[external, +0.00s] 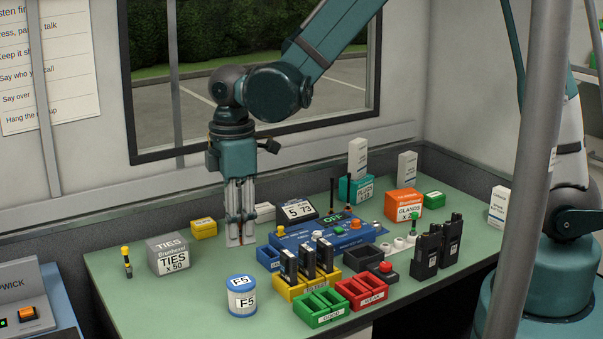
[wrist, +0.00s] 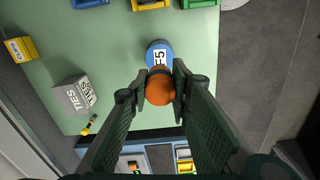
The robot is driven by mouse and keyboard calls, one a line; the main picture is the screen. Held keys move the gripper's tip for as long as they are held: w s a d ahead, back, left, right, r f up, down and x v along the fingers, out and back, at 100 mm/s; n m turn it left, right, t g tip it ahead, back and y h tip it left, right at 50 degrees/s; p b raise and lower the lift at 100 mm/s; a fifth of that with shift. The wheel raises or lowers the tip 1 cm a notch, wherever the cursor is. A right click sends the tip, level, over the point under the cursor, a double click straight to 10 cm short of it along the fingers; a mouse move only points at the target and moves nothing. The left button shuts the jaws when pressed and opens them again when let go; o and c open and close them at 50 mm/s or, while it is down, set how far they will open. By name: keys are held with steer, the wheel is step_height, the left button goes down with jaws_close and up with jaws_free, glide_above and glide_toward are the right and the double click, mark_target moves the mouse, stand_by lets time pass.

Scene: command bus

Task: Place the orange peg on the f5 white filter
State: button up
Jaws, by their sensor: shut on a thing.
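The f5 white filter (external: 241,300) is a short white cylinder with blue bands and F5 labels, standing upright on the green table near its front edge. In the wrist view its blue top with a white F5 label (wrist: 159,56) shows just beyond the fingertips. My gripper (external: 240,241) points down behind the filter in the external view. In the wrist view its fingers are shut on the orange peg (wrist: 159,90), whose rounded end faces the camera. The peg overlaps the filter's near edge in that view; I cannot tell whether they touch.
A grey TIES box (external: 170,254) and a yellow-topped peg (external: 127,261) stand to the left. A yellow rack (external: 290,287) with black units, a green bin (external: 321,309) and a red bin (external: 362,292) stand right of the filter. A blue console (external: 330,233) is behind them.

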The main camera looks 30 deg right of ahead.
glide_above(240, 281)
steer(key=shift+s+f, duration=0.1)
steer(key=shift+f, duration=2.6)
steer(key=shift+f, duration=0.1)
steer(key=shift+f, duration=2)
steer(key=shift+f+b, duration=0.15)
steer(key=shift+b, duration=0.3)
steer(key=o, duration=0.9)
steer(key=shift+r+p, duration=0.55)
steer(key=shift+r, duration=5.65)
